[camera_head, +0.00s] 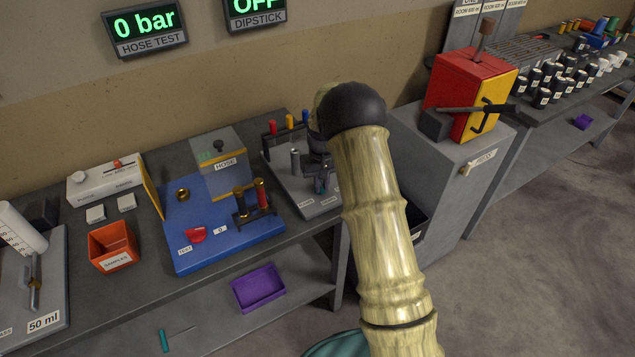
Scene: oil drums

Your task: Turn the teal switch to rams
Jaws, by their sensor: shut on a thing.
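My gripper (321,182) is at the end of my bamboo-like arm, pointing down over a grey panel (317,210) on the bench. It is shut on a small dark bluish-teal part low on the panel, which looks like the teal switch. The fingers and my arm hide most of the switch, so I cannot tell which way it points. Small white labels lie along the panel's front edge, too small to read. Red, yellow and blue topped levers (289,122) stand at the panel's back, beside a grey upright cylinder (295,160).
Left of the panel is a blue hose test board (222,247) with upright posts (252,199). An orange samples bin (113,245) stands further left. A grey cabinet (450,150) bearing a red and yellow press (470,92) stands to the right. Wall displays read "0 bar" (145,24) and "OFF" (255,9).

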